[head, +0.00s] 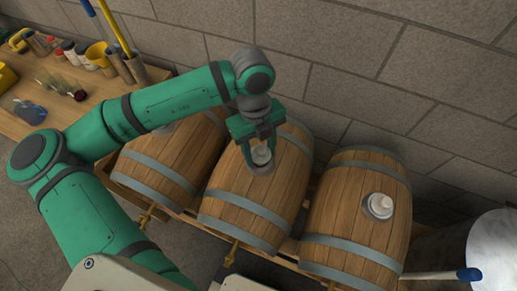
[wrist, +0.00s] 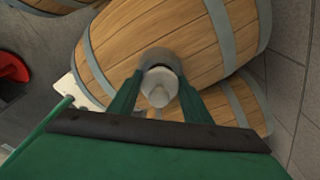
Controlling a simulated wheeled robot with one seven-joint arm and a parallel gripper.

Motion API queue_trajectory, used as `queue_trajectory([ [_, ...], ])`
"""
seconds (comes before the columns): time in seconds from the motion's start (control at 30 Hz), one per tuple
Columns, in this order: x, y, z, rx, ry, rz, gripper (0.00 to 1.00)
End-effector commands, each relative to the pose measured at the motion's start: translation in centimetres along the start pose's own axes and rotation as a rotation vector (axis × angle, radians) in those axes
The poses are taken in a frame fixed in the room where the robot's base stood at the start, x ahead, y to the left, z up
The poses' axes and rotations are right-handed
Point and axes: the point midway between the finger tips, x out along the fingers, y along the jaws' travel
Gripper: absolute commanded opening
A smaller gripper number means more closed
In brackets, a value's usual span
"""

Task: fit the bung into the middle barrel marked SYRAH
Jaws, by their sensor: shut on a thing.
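The middle barrel (head: 234,190) lies on its side on a rack, with a pale collar on its upper side. My gripper (head: 262,147) is over that collar, shut on a pale grey-white bung (head: 261,156). In the wrist view the bung (wrist: 158,93) sits between the two green fingers of my gripper (wrist: 159,84). Behind it is the collar (wrist: 160,60) of the barrel (wrist: 190,35). The bung is at or just above the collar; I cannot tell how deep it sits. No SYRAH lettering is readable.
The right barrel (head: 340,215) has a white bung (head: 381,205) in its collar. The left barrel (head: 150,172) is partly behind my arm. A stone wall (head: 360,60) stands close behind. A workbench (head: 60,115) with bottles and tools is at the left, a metal drum (head: 495,250) at the right.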

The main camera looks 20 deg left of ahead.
Motion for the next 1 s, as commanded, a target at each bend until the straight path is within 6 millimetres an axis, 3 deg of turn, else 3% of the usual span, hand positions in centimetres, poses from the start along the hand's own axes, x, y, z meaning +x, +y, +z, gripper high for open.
queue_trajectory([
  [1.0, 0.01, -0.35, -0.43, -0.001, 0.000, -0.001, 0.22],
])
